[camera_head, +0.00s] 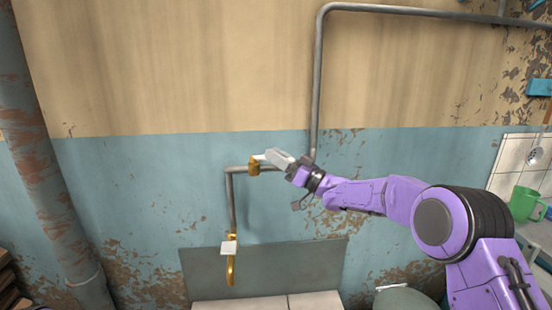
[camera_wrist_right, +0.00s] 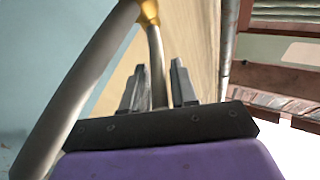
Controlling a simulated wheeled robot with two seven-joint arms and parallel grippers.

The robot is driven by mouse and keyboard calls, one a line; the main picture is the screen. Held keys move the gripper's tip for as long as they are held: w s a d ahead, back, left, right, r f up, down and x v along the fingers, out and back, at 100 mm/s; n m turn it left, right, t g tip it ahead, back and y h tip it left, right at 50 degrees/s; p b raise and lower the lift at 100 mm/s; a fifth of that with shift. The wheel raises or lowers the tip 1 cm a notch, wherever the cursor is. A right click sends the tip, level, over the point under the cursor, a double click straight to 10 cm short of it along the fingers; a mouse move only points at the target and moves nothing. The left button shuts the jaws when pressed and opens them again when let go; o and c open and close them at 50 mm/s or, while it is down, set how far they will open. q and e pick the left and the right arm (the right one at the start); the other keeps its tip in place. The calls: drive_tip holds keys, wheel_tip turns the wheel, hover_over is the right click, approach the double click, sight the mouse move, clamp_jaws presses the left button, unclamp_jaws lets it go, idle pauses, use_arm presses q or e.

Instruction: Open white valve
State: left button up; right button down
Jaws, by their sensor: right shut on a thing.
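The upper valve sits on the grey wall pipe, with a brass body (camera_head: 254,168) and a pale handle that in the right wrist view shows as a grey-white bar (camera_wrist_right: 157,62) coming from the brass fitting (camera_wrist_right: 148,10). My right gripper (camera_head: 280,158) reaches it from the right, and its two dark fingers (camera_wrist_right: 157,85) stand on both sides of the bar, shut on it. In the head view the gripper covers much of the handle. A brass tap (camera_head: 231,271) with a white square handle (camera_head: 228,248) hangs lower on the pipe, apart from the gripper. My left gripper is not in view.
The grey pipe (camera_head: 316,80) runs up the wall right of the valve. A thick rusty pipe (camera_head: 40,165) stands at the left. A green cup (camera_head: 523,203) is at the far right. The wall space left of the valve is clear.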

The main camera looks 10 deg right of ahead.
drive_tip(key=c, duration=1.1)
unclamp_jaws()
drive_tip(key=shift+f, duration=0.1)
drive_tip(key=b+v, duration=0.3)
drive_tip(key=v, duration=0.7)
drive_tip(key=shift+d, duration=0.2)
drive_tip(key=shift+s+f, duration=0.1)
drive_tip(key=shift+s, duration=0.05)
